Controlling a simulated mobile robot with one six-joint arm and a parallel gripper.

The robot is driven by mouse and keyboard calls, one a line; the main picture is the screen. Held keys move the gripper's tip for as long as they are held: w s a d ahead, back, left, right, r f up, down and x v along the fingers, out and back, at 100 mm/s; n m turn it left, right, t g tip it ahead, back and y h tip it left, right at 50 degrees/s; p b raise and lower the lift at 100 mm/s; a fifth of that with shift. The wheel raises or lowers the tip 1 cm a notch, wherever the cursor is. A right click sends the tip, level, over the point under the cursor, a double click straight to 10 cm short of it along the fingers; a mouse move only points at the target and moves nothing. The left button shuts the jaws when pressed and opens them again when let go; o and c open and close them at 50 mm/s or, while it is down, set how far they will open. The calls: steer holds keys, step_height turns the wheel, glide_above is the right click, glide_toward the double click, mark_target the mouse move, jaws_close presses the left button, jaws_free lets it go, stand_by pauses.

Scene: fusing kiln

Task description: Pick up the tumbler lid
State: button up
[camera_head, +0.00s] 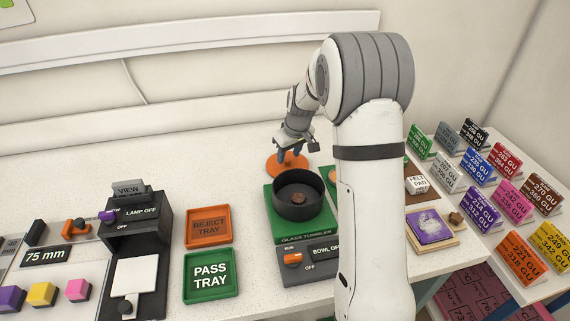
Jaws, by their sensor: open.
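The tumbler lid appears to be the flat orange disc (272,168) lying on the white bench just behind the glass tumbler. My gripper (291,155) points down over the disc, its open fingers near the disc's middle. I cannot tell whether the fingers touch the disc or its knob, as the gripper hides that part. The glass tumbler (299,208) is a round black bowl on a green base, uncovered, with a small brown piece inside.
The tumbler's control panel (312,258) reads OFF. The reject tray (209,226), pass tray (211,275) and black lamp stand (137,240) stand left. A purple block (429,226) and several coloured cards are right. Behind my gripper the bench is clear; my arm hides some of the bench.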

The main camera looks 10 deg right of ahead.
steer(key=shift+x, duration=0.95)
jaws_close()
